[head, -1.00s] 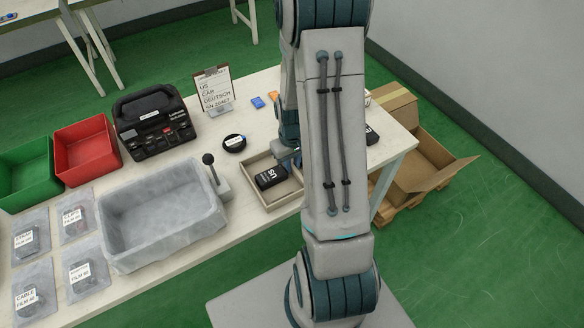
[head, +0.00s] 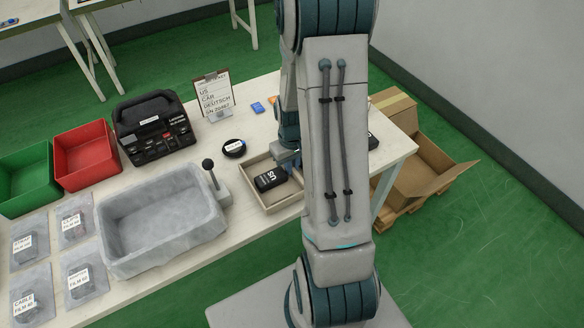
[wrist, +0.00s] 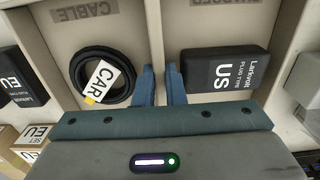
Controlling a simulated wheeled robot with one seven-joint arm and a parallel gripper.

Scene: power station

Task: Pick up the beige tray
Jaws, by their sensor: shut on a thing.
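The beige tray (head: 252,194) lies at the right part of the white table in the head view, partly hidden by my arm. The wrist view shows its floor (wrist: 210,28) and a divider between two compartments. One, labelled CABLE, holds a coiled black cable (wrist: 85,88) with a CAR tag. The other holds a black US adapter (wrist: 215,78), also visible in the head view (head: 270,179). My gripper (wrist: 161,74) is shut on the tray's divider, one finger on each side. I cannot tell whether the tray is clear of the table.
A grey basin (head: 160,225) stands left of the tray, with a black-knobbed lever (head: 208,165) between them. An open cardboard box (head: 425,165) is beyond the table's right end.

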